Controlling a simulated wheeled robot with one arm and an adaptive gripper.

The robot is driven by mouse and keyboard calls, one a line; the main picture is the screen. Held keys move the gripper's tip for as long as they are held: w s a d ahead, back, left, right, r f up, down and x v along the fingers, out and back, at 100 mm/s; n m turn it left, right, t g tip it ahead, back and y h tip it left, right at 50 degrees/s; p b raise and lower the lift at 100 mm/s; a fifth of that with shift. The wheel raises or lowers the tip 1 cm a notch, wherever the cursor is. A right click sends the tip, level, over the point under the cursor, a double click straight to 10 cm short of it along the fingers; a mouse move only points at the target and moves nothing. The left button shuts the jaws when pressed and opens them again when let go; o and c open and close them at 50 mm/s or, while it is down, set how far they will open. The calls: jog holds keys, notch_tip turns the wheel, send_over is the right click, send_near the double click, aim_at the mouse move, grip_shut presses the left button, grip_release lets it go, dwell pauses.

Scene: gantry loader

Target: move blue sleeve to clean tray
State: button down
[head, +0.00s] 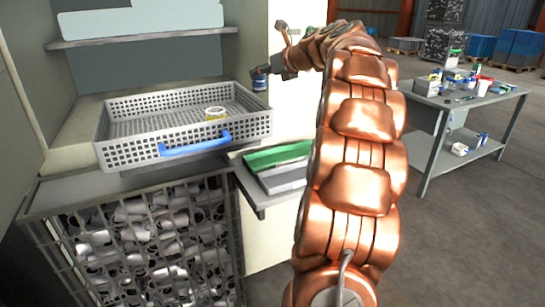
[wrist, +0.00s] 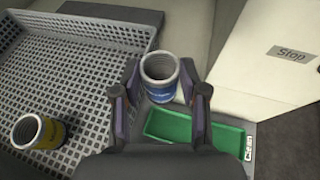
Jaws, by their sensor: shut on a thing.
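The blue sleeve (wrist: 159,80) is a short ring-shaped part with a blue outer band and a pale bore. In the wrist view it sits between the two fingers of my gripper (wrist: 158,98), which is shut on it. In the head view the blue sleeve (head: 260,82) hangs from my gripper (head: 262,71) beside the right end of the basket, above its rim. The clean tray (wrist: 165,127) is green, with a "Clean" label at its right end in the wrist view. It lies below and to the right of the basket. In the head view the green tray (head: 279,156) rests on a small shelf.
A grey perforated basket (head: 125,158) with a blue handle holds a yellow sleeve (head: 215,114). A grey tray (head: 285,178) lies in front of the green one. A wire cage (head: 60,241) of sleeves stands below. A cluttered table (head: 425,108) stands right. A "Stop" panel (wrist: 285,75) borders the tray.

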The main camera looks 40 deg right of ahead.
notch_tip(320, 180, down, 25)
jog(key=b, duration=0.7)
jog(key=shift+f+b, duration=0.2)
jog(key=shift+b, duration=0.15)
jog(key=shift+f, duration=0.1)
jog(key=c, duration=0.6)
grip_release()
jog(key=shift+s+r, duration=0.3)
jog(key=p+v, duration=0.2)
jog(key=v, duration=0.9)
jog(key=shift+s+p, duration=0.25)
jog(key=shift+p, duration=0.1)
